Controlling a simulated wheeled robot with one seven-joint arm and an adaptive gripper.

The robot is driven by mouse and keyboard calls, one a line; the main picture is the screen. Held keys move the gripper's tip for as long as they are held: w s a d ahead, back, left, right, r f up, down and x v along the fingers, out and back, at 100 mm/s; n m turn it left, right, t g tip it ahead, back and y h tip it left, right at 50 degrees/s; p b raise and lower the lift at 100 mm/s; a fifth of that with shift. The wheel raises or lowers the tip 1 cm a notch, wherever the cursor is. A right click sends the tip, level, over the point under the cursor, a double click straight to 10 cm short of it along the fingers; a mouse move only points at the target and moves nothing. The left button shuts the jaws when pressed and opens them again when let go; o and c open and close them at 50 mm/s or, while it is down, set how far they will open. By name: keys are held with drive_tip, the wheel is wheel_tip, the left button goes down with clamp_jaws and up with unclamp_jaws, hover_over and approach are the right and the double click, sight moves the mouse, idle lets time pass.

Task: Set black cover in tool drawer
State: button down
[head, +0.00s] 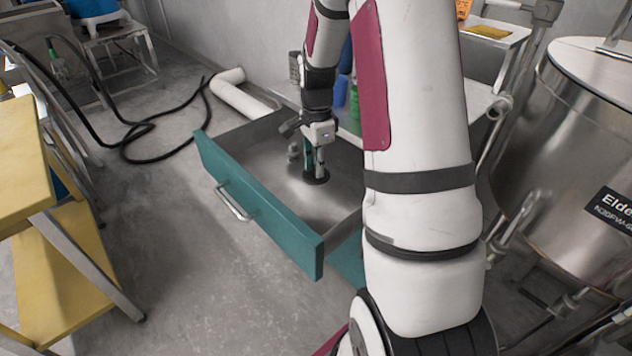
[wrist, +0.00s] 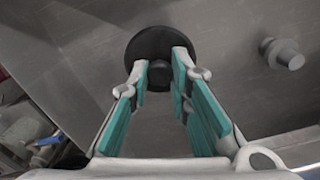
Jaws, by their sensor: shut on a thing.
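The black cover (head: 316,177) is a round dark disc with a knob in its middle. My gripper (head: 314,165) points down inside the open tool drawer (head: 262,228), which has a teal front and a grey metal inside. In the wrist view the fingertips of my gripper (wrist: 163,72) are shut on the knob of the black cover (wrist: 139,50). The cover is at or very near the drawer floor; I cannot tell whether it touches. The part of the cover behind the fingers is hidden.
A small grey metal part (wrist: 284,54) is in the drawer beside the cover. A yellow-topped table (head: 24,160) stands at the left. A large steel vessel (head: 570,150) stands at the right. A black hose (head: 140,125) lies on the floor behind the drawer.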

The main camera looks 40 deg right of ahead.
sight(317, 196)
drive_tip(key=shift+f+b, duration=0.75)
drive_tip(key=shift+f, duration=2.8)
drive_tip(key=shift+f, duration=0.1)
drive_tip(key=c, duration=1.5)
unclamp_jaws()
